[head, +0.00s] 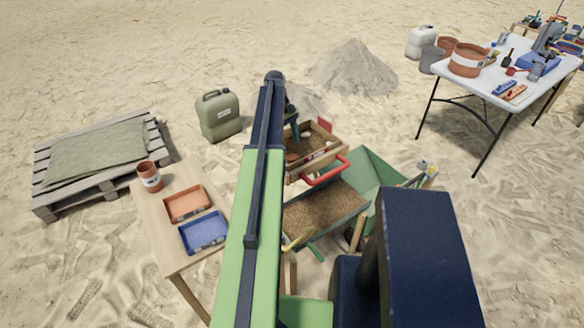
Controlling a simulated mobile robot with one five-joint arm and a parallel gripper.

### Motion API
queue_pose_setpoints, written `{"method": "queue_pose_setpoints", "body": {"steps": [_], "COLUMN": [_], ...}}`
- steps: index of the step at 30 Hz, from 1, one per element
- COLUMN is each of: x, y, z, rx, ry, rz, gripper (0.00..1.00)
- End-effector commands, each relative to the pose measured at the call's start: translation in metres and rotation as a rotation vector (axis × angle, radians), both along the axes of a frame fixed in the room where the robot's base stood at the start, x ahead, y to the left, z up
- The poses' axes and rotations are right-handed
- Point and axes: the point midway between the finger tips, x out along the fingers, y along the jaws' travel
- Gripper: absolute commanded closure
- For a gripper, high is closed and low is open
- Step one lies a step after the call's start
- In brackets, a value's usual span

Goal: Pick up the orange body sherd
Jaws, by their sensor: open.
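My arm reaches forward over a wooden sieve box (333,158), and my gripper (295,132) points down above the box's back left part. The gripper is small and partly hidden by my arm, but it is open. Small reddish-brown and pale pieces (293,157) lie in the box below it. I cannot tell which of them is the orange body sherd. The left part of the box is hidden behind my arm.
A light wooden table (160,230) at left holds an orange tray (187,218), a blue tray (222,236) and a terracotta pot (149,177). A green barrow (372,168) stands beside the sieve. A jerrycan (219,130) and a white table (440,57) stand farther back.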

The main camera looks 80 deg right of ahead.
Motion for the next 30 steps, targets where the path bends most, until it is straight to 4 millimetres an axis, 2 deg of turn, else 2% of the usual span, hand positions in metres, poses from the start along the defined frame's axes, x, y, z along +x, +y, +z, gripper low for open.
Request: {"method": "queue_pose_setpoints", "body": {"steps": [2, 10, 18, 30], "x": [-0.001, -0.01, -0.011, -0.012], "y": [0.0, 0.004, 0.005, 0.005], "z": [-0.005, -0.05, -0.049, -0.049], "rx": [0.0, 0.0, 0.0, 0.0], "ry": [0.0, 0.0, 0.0, 0.0], "rz": [0.0, 0.0, 0.0, -0.001], "gripper": [0.4, 0.4, 0.4, 0.91]}}
